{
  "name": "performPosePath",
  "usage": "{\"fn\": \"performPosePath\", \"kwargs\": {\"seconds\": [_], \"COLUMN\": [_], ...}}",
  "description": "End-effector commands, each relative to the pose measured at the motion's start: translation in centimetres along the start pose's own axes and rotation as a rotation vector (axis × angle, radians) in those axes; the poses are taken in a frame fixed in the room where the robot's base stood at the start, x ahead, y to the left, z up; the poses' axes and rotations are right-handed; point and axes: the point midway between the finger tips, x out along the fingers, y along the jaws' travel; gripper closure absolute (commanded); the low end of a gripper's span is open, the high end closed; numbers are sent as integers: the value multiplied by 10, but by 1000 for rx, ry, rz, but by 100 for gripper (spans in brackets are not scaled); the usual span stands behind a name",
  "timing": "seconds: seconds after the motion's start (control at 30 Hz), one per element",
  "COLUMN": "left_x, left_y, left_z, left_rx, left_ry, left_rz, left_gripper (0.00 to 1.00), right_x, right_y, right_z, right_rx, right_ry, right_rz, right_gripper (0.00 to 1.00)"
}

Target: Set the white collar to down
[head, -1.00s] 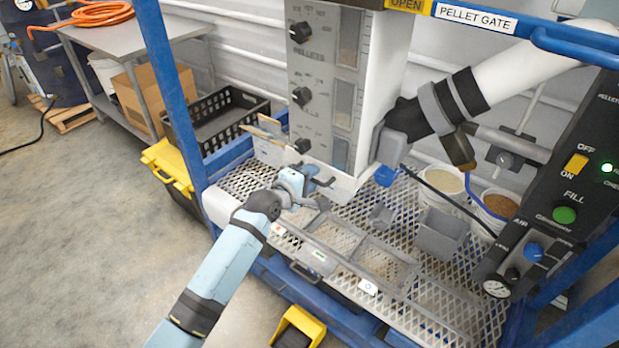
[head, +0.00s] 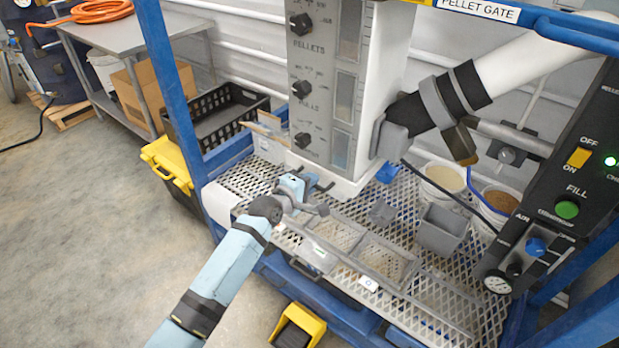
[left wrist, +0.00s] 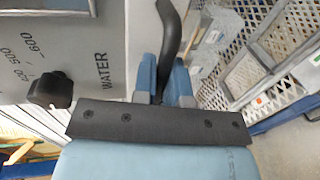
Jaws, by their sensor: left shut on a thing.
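The white collar (head: 345,188) is around the foot of the tall hopper column (head: 325,90), just above the mesh deck. My left gripper (head: 306,186) is at the collar's front left corner, low beside the deck edge. In the left wrist view my left gripper (left wrist: 166,80) is shut on a black curved handle (left wrist: 172,30), which stands up between its blue fingers. The handle's joint with the collar is hidden. The column's grey panel (left wrist: 90,50) with a black knob (left wrist: 48,90) is left of the fingers. My right gripper is not seen.
A mesh deck (head: 440,275) lies under the column, with a grey bin (head: 441,231) and shallow tray (head: 385,262) on it. A white pipe (head: 520,65) meets the column's right side. A control panel (head: 560,190) stands at right. A blue post (head: 172,90) rises left of the column.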

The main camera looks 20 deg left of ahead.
Motion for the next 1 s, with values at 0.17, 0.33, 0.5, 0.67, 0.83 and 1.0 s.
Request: {"fn": "performPosePath", "kwargs": {"seconds": [0.17, 0.33, 0.5, 0.67, 0.83, 1.0], "left_x": [0, 0, 0, -6, -34, -74], "left_y": [-6, -6, -4, -4, -4, -4], "left_z": [1, 1, 0, 0, 0, 0], "left_rx": [0, 0, 0, -1, -1, -1], "left_ry": [-1, -2, -1, -1, 0, -1], "left_rz": [-13, -13, -10, -9, -10, -11], "left_gripper": [100, 64, 64, 64, 64, 64], "right_x": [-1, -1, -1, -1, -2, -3], "right_y": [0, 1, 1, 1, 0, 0], "right_z": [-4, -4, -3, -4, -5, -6], "right_rx": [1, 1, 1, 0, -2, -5], "right_ry": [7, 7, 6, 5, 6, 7], "right_rz": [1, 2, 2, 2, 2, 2], "right_gripper": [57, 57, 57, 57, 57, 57]}}
